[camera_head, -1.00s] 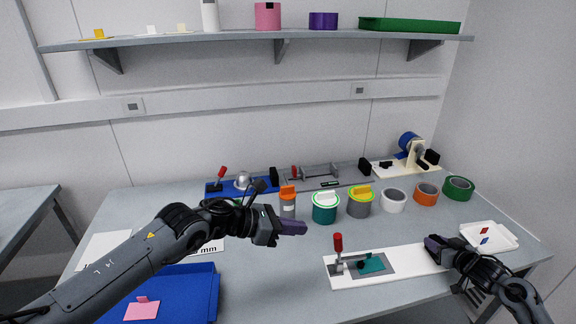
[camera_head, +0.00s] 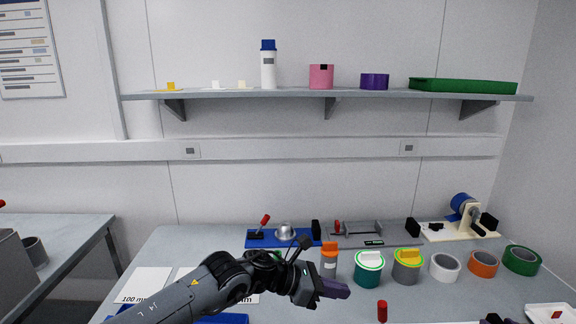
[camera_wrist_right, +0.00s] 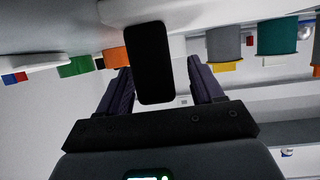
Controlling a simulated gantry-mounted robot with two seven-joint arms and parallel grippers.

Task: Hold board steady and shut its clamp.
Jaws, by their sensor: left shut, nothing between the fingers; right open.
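The clamp's red handle (camera_head: 382,311) stands upright at the bottom edge of the head view. The clamp's base and nearly all of the white board are cut off below. My left gripper (camera_head: 335,289) is shut and empty, in front of the orange-capped bottle and to the upper left of the red handle. In the right wrist view, my right gripper (camera_wrist_right: 161,72) is open, with its fingers on either side of a black block (camera_wrist_right: 150,60) at the board's end. I cannot tell whether the fingers touch it.
A row of tape rolls and tins, among them a white roll (camera_head: 444,267) and a teal tin (camera_head: 368,268), stands behind the red handle. The orange-capped bottle (camera_head: 329,262) is close behind my left gripper. A blue fixture (camera_head: 285,237) stands farther back. A shelf (camera_head: 330,95) crosses the wall.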

